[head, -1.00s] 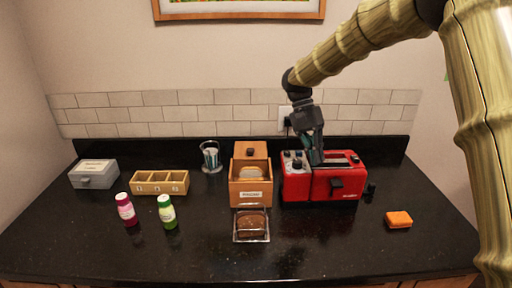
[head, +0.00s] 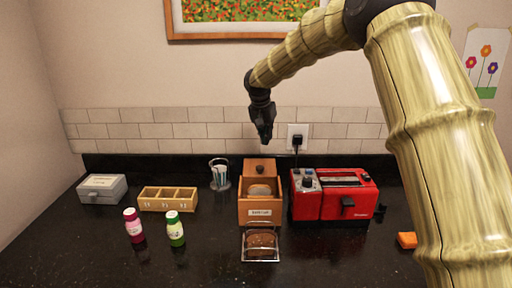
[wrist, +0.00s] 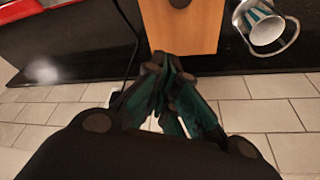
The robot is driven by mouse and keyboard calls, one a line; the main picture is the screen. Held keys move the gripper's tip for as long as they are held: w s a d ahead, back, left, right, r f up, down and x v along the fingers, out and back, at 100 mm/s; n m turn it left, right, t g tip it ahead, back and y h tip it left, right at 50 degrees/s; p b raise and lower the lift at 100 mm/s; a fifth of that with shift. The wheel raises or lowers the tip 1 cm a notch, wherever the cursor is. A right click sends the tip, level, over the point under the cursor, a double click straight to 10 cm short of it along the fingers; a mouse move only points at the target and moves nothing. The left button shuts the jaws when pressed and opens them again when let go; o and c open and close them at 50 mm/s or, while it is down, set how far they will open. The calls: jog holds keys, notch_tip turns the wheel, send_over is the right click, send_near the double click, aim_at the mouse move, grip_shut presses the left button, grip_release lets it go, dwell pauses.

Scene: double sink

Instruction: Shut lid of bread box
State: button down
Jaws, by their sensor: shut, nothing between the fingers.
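The wooden bread box (head: 260,210) stands in the middle of the counter with a white label on its front. Its lid (head: 250,170) is up at the back, with a dark round knob on it, and bread shows inside the open box. My gripper (head: 266,139) hangs above the back of the box, pointing down, apart from the lid in the head view. Its fingers are together and empty. In the wrist view the fingertips (wrist: 170,62) show close to the edge of a wooden panel (wrist: 185,32), likely the lid; I cannot tell whether they touch.
A red toaster (head: 330,205) stands close on the right. A bread slice on a glass stand (head: 262,243) is in front. Two bottles (head: 175,230), a wooden divided tray (head: 167,205) and a grey box (head: 102,196) are left.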

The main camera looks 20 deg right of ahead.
jog(key=p, duration=0.3)
send_near(266, 166)
jog(key=w+d+f, duration=0.2)
jog(key=f, duration=0.1)
jog(key=w+d+f, duration=0.1)
jog(key=w+f, duration=0.1)
jog(key=shift+d, duration=0.3)
jog(key=s+a, duration=0.1)
jog(key=s+a+p, duration=0.1)
jog(key=s, duration=0.1)
jog(key=shift+a+r, duration=0.15)
jog(key=shift+a, duration=0.15)
jog(key=shift+a, duration=0.1)
